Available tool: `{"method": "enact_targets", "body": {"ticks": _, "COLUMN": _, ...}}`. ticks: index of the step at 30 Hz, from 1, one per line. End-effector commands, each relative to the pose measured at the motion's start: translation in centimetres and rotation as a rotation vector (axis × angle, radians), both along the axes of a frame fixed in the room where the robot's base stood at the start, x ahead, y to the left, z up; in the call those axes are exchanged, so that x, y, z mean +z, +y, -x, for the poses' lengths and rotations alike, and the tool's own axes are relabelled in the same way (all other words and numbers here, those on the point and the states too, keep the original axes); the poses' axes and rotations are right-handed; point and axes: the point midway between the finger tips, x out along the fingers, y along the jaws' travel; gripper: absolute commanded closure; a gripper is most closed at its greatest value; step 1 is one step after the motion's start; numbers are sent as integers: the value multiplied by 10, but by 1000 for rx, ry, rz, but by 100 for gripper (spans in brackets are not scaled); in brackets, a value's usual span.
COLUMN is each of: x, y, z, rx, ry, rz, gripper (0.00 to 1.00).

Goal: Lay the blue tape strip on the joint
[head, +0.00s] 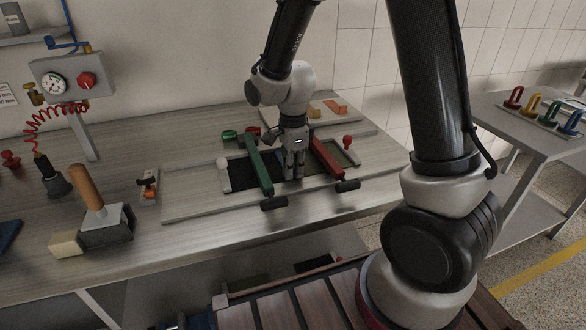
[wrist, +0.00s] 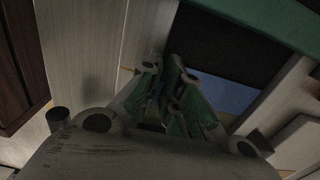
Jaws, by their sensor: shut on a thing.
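My gripper (head: 293,175) points down over the work board, between the green bar and the red bar. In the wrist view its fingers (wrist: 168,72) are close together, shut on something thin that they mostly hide. A blue strip (wrist: 232,97) shows just right of the fingers, beside a dark sheet (wrist: 225,48); I take it as the tape. Its contact with the sheet cannot be told. The dark sheet also shows left of the green bar in the head view (head: 239,174). The joint itself is hidden or too dark to make out.
The green bar (head: 260,168) and red bar (head: 328,160) stand close on either side of my gripper. A wooden-handled tool (head: 90,195), a cream block (head: 66,243) and a gauge box (head: 70,80) are left. The board's front left (head: 195,205) is clear.

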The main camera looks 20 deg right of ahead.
Motion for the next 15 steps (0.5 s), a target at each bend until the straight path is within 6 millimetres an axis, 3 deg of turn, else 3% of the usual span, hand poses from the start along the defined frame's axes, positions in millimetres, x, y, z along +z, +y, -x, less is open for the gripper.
{"method": "enact_targets", "body": {"ticks": 4, "x": 0, "y": 0, "z": 0, "rx": 0, "ry": 0, "rz": 0, "gripper": 100}}
{"method": "enact_targets", "body": {"ticks": 9, "x": 0, "y": 0, "z": 0, "rx": 0, "ry": 0, "rz": 0, "gripper": 69}}
{"method": "enact_targets", "body": {"ticks": 15, "x": 0, "y": 0, "z": 0, "rx": 0, "ry": 0, "rz": 0, "gripper": 69}}
